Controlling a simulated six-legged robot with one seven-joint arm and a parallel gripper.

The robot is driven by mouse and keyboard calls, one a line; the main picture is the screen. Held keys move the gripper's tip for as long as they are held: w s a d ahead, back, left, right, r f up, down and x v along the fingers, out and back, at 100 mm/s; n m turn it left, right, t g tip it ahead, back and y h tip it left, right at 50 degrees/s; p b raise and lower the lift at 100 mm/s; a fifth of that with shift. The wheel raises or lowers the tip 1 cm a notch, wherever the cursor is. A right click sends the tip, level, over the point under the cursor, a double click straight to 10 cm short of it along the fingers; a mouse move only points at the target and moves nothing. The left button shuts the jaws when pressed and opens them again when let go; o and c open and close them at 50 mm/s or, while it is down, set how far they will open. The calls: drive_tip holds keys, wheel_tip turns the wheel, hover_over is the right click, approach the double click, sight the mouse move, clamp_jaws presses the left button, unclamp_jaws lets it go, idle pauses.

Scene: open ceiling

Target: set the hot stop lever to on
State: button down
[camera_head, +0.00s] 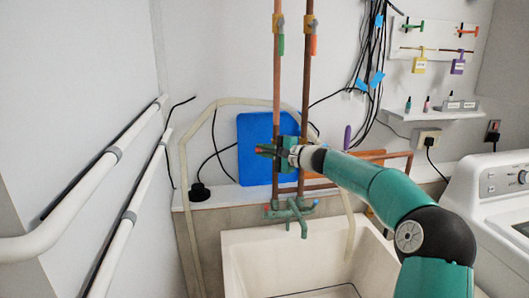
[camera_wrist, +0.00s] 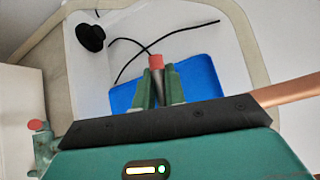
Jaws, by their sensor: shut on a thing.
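My gripper (camera_head: 270,151) is in front of the two upright copper pipes, above the sink tap, with its fingers pointing left. The red end sticks out beyond the fingertips, toward the blue board. I cannot read any on or off marking.
A blue board (camera_head: 254,135) leans on the wall behind the pipes. A green tap (camera_head: 290,212) stands over the white sink (camera_head: 236,252). Higher pipe valves have a green lever (camera_head: 281,46) and an orange lever (camera_head: 313,45). A white machine (camera_head: 492,205) stands at right.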

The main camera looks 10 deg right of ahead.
drive_tip(key=m+t, duration=0.1)
drive_tip(key=r+m+t+y, duration=0.1)
drive_tip(key=m+t+y, duration=0.1)
drive_tip(key=shift+d+r+m, duration=0.3)
drive_tip(key=shift+m, duration=0.1)
drive_tip(key=shift+d+r+m+t, duration=0.25)
drive_tip(key=shift+m+t, duration=0.35)
drive_tip(key=shift+m, duration=0.25)
drive_tip(key=shift+d+r+m+t, duration=0.1)
drive_tip(key=shift+r+m+t, duration=0.1)
drive_tip(key=shift+m+t, duration=0.5)
drive_tip(key=shift+d+r+m+t, duration=0.25)
drive_tip(key=shift+m+t, duration=0.25)
drive_tip(key=shift+m, duration=0.45)
drive_tip(key=c, duration=1.5)
unclamp_jaws()
drive_tip(key=shift+o, duration=0.2)
drive_tip(key=shift+r, duration=0.1)
